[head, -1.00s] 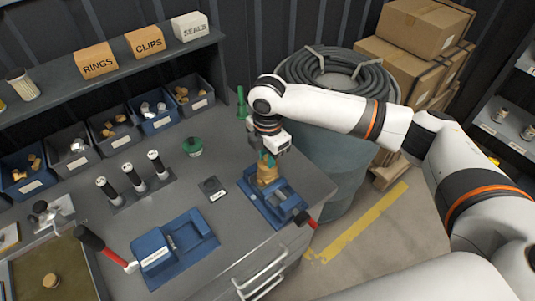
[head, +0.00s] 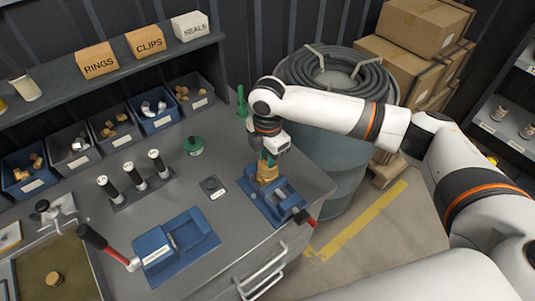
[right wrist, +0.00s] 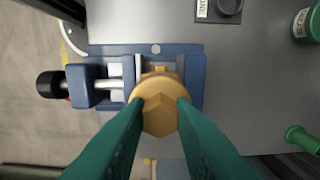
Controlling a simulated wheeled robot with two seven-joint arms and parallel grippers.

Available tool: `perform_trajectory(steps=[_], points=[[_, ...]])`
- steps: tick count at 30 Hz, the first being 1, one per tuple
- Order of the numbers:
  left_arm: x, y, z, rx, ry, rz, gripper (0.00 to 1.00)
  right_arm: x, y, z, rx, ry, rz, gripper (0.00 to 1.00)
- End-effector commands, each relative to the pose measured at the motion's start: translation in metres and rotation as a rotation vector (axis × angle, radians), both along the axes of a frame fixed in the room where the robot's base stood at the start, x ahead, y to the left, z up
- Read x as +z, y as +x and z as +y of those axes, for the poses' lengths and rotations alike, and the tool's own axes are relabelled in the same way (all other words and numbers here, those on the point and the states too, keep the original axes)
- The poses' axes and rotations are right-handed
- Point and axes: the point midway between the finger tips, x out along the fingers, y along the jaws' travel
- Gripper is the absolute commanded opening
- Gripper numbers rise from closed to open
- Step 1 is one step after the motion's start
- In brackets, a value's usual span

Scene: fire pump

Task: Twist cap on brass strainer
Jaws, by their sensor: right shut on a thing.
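The brass strainer (head: 267,174) stands in a blue vise (head: 279,201) at the right side of the workbench. In the right wrist view the brass cap (right wrist: 158,115) has a hexagonal top and covers most of the strainer body below it. My right gripper (right wrist: 160,104) has its green fingers on both sides of the cap and is shut on it. In the head view the right gripper (head: 267,157) comes down from above onto the strainer. The blue vise also shows in the right wrist view (right wrist: 196,80). Whether the cap's thread is engaged is hidden. My left gripper is not in view.
Blue and grey bins line the back. The bench between the vises is clear.

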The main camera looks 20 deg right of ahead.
Motion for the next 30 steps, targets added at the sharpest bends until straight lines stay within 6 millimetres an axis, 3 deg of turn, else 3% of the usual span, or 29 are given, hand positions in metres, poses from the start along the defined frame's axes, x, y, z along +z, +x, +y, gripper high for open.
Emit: perform_trajectory(steps=[30], points=[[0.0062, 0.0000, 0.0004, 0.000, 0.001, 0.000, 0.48, -0.0056, 0.0002, 0.0002, 0.000, 0.000, -0.001, 0.00]])
